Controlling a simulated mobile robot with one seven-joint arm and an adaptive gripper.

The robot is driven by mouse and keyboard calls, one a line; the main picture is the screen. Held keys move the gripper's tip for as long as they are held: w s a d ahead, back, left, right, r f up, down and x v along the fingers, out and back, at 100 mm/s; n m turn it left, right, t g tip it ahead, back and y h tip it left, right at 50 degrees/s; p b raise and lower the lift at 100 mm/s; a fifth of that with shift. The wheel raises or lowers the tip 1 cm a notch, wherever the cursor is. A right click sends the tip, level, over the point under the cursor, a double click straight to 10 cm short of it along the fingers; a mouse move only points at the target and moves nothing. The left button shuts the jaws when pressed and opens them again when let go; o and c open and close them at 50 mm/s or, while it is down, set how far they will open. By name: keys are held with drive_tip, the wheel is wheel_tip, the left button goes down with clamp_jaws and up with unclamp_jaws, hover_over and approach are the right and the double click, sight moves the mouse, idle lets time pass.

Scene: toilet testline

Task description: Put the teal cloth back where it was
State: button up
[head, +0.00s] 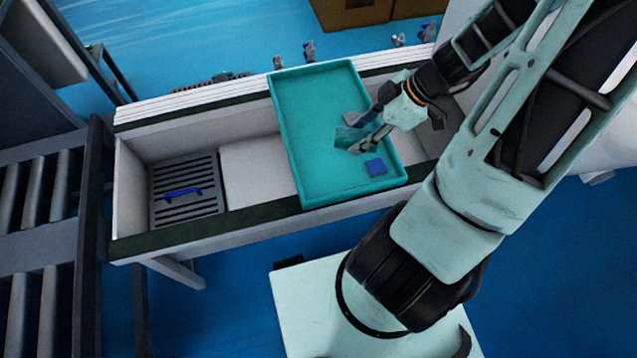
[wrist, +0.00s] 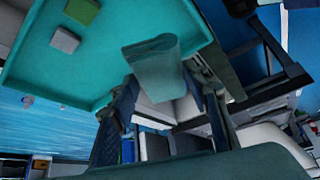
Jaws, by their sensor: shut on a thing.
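The teal cloth (head: 347,137) hangs at the tips of my gripper (head: 364,131), over the right part of a teal tray (head: 311,117) in the head view. In the wrist view the cloth (wrist: 153,62) shows as a pale teal folded piece at the fingertips of my gripper (wrist: 163,88), with the tray (wrist: 150,16) behind it. My gripper is shut on the cloth. I cannot tell the exact gap between the cloth and the tray floor.
A blue square piece (head: 375,167) lies in the tray near its front right. The wrist view also shows a green piece (wrist: 65,40) in the tray. The tray rests across a white trough (head: 256,165). A blue handle-like object (head: 183,194) lies on a slatted grate at left.

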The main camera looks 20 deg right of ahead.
drive_tip(key=s+d+f+n+g+b, duration=0.1)
drive_tip(key=s+f+n+g+b, duration=0.1)
drive_tip(key=s+f+n+b, duration=0.25)
drive_tip(key=shift+g+y, duration=0.3)
drive_tip(key=w+a+f+b, duration=0.1)
drive_tip(key=w+a+f, duration=0.1)
drive_tip(key=a, duration=0.1)
drive_tip(key=w+a+f+b, duration=0.4)
drive_tip(key=a+f, duration=0.1)
drive_tip(key=shift+w+a+f, duration=0.1)
drive_tip(key=shift+w+a, duration=0.25)
drive_tip(key=shift+w, duration=0.05)
drive_tip(key=shift+w+a+f, duration=0.2)
drive_tip(key=shift+a+f, duration=0.05)
drive_tip(key=shift+f, duration=0.15)
wheel_tip(320, 180, down, 3)
drive_tip(key=shift+w+a+f+b, duration=0.1)
drive_tip(key=shift+w+f+b, duration=0.1)
drive_tip(key=shift+b, duration=0.65)
